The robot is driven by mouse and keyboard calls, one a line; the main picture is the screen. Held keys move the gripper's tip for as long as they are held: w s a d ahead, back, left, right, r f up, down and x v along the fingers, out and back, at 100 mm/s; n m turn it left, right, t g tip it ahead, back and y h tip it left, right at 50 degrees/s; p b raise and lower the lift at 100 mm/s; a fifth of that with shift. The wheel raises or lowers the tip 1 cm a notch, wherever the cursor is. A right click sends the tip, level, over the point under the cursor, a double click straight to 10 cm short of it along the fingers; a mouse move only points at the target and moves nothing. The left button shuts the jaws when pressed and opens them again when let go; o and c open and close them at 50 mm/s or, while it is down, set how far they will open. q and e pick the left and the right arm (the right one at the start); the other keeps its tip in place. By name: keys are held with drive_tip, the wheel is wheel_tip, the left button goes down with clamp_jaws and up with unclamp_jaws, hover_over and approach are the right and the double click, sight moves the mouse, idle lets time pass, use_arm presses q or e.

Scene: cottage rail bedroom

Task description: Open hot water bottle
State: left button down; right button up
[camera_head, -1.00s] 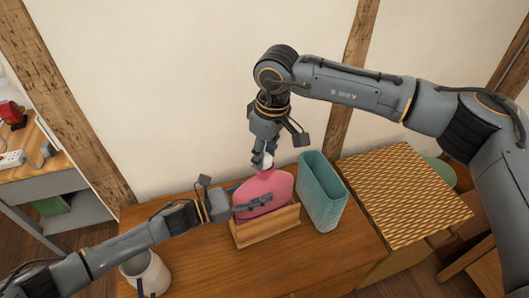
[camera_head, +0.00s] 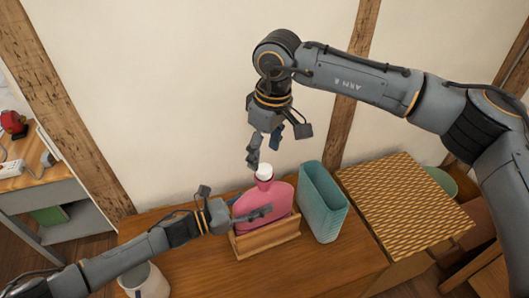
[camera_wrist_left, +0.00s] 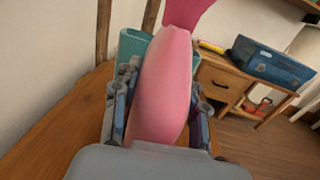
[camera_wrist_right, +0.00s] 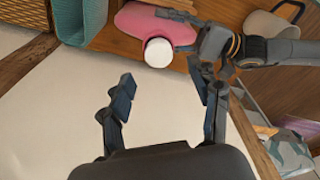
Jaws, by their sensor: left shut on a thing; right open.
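A pink hot water bottle (camera_head: 268,207) stands upright in a wooden holder (camera_head: 268,240) on the wooden table. Its white cap (camera_head: 264,170) sits at the top of the neck; whether it is loosened I cannot tell. My left gripper (camera_head: 258,213) is shut on the bottle's body, and the left wrist view shows the pink body (camera_wrist_left: 162,90) between the fingers. My right gripper (camera_head: 264,152) is open and empty just above the cap. In the right wrist view the white cap (camera_wrist_right: 158,52) lies beyond the open fingers (camera_wrist_right: 166,92), apart from them.
A teal ribbed container (camera_head: 322,203) stands right of the holder. A woven-top piece (camera_head: 405,195) is farther right. A white mug (camera_head: 147,280) is at the table's front left, near my left arm. The wall is close behind.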

sight(264, 168)
drive_tip(key=m, duration=0.2)
drive_tip(key=r+m, duration=0.1)
drive_tip(key=m, duration=0.2)
drive_tip(key=shift+w, duration=0.1)
drive_tip(key=m, duration=0.4)
drive_tip(key=shift+r+m, duration=0.3)
drive_tip(key=shift+r, duration=0.05)
drive_tip(key=m, duration=0.3)
drive_tip(key=shift+r+m+h, duration=0.3)
drive_tip(key=shift+r+m, duration=0.05)
drive_tip(key=shift+m, duration=0.05)
drive_tip(key=m, duration=0.3)
drive_tip(key=r+m, duration=0.1)
drive_tip(key=m, duration=0.2)
drive_tip(key=shift+w, duration=0.1)
wheel_tip(264, 168, down, 8)
drive_tip(key=m, duration=1.9)
drive_tip(key=shift+a+f+m+g+h, duration=0.1)
drive_tip(key=shift+f+m+g+h, duration=0.2)
drive_tip(key=shift+m+g, duration=0.1)
